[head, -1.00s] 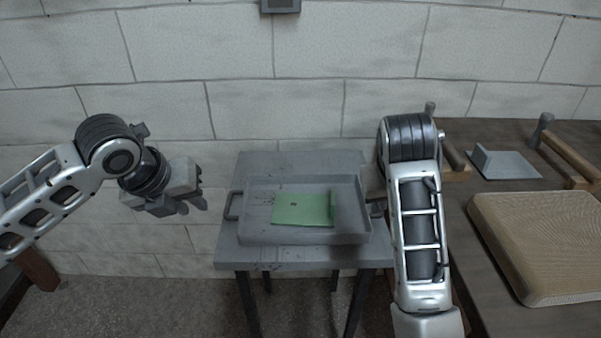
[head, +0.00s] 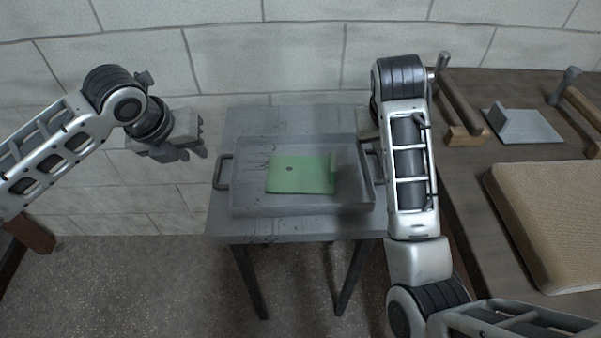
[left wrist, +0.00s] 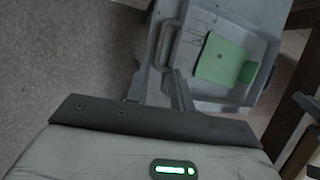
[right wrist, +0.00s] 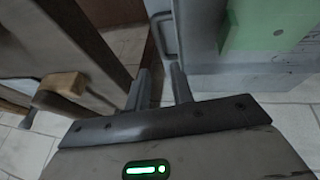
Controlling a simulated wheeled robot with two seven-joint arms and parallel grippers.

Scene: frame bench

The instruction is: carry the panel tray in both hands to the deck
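The grey panel tray (head: 300,208) sits flat on a small grey table, with a green panel (head: 300,176) lying in it. The tray has a loop handle on its left side (head: 221,172) and another at its right, partly covered by my right arm. My left gripper (head: 194,152) is open and empty, above and left of the left handle. In the left wrist view the tray (left wrist: 235,95) and its handle show beyond the fingers. My right gripper (right wrist: 160,80) is open, with the right handle (right wrist: 164,35) just past its fingertips. In the head view my right arm hides this gripper.
A dark brown bench (head: 470,190) stands at the right, close to my right arm. It carries a tan ribbed pad (head: 560,225), a grey plate with an upright block (head: 525,125), and wooden bars with grey knobs. A pale block wall is behind; speckled floor is clear at left.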

